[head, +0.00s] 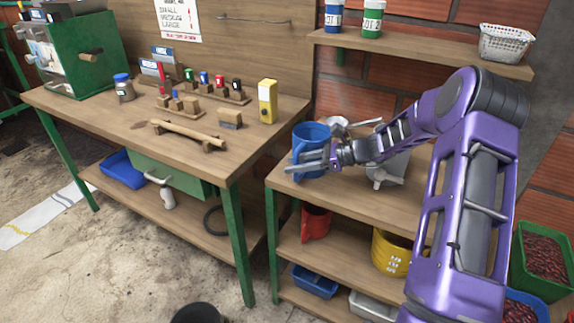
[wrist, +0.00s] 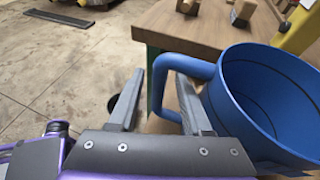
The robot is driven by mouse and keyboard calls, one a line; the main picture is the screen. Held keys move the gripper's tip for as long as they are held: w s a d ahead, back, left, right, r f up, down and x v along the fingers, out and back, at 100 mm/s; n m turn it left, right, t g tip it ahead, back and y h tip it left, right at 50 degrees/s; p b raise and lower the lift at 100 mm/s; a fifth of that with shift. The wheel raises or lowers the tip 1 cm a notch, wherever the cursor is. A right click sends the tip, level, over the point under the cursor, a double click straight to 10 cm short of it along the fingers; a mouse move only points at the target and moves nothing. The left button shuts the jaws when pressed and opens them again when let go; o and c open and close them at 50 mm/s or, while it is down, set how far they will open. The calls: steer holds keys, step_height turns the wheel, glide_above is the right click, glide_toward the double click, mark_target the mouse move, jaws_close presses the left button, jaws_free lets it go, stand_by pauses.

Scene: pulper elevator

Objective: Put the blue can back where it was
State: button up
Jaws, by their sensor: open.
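The blue can (head: 312,137), an open-topped vessel with a side handle, is at the front left of the right-hand wooden bench (head: 342,205). My gripper (head: 302,163) is at its handle side, in front of its lower part. In the wrist view the can (wrist: 265,95) fills the right side, with its handle (wrist: 168,68) reaching left. My gripper (wrist: 155,100) is open. The right finger appears to lie inside the handle loop and the left finger outside it. Contact with the handle cannot be told. The can's base is partly hidden by my gripper.
A grey-white appliance (head: 386,168) stands behind my wrist. A red can (head: 316,222) and a yellow can (head: 390,254) are on the shelf below. The left workbench (head: 100,108) holds a yellow block-like device (head: 267,101). A wall shelf (head: 430,52) hangs above.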

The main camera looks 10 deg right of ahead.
steer(key=v, duration=0.8)
steer(key=shift+d+p, duration=0.4)
steer(key=shift+s+r, duration=0.1)
